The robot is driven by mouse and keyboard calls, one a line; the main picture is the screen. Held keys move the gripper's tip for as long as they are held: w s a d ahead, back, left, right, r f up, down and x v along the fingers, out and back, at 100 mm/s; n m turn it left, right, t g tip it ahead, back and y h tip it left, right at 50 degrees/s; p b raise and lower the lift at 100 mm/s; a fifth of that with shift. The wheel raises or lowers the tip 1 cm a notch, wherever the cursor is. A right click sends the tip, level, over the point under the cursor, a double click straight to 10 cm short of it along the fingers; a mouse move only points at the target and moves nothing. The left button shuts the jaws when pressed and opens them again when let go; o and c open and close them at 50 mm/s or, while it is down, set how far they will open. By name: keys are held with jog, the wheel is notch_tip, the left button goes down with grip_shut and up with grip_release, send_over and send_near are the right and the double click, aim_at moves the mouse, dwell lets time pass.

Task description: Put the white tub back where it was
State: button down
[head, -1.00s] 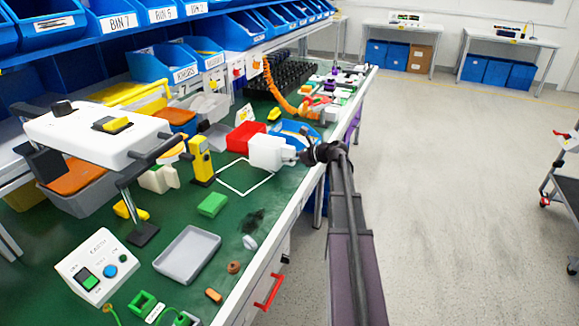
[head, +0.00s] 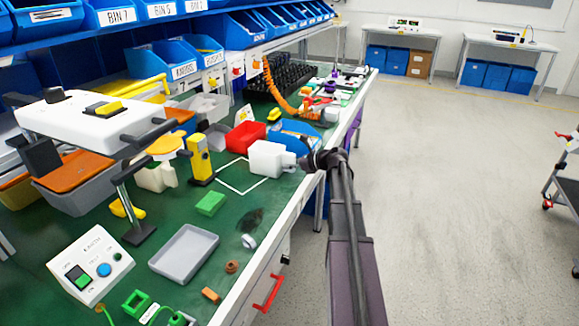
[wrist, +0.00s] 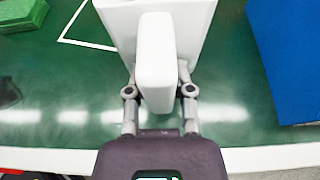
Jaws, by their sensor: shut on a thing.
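The white tub (head: 268,158) is in my gripper near the bench's front edge, to the right of a white outlined square (head: 240,190) on the green top. In the wrist view the tub (wrist: 190,20) is largely cut off by the top edge. My gripper (wrist: 157,75) is shut on its upright white grip block (wrist: 155,60), one finger on each side. In the head view my gripper (head: 300,162) reaches in from the right. The outline's corner also shows in the wrist view (wrist: 75,40). I cannot tell whether the tub touches the bench.
A red bin (head: 243,137) stands behind the tub, and a blue bin (head: 297,135) is close at its back right. A yellow post (head: 200,160) and a green block (head: 210,203) are to the left. A grey tray (head: 184,252) lies nearer. The outlined square looks empty.

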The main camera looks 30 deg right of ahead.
jog(key=shift+c, duration=2.4)
grip_release()
jog(key=shift+s+d+r, duration=0.3)
jog(key=shift+s, duration=0.1)
jog(key=p+v, duration=0.4)
jog(key=v, duration=0.7)
jog(key=shift+f, duration=0.1)
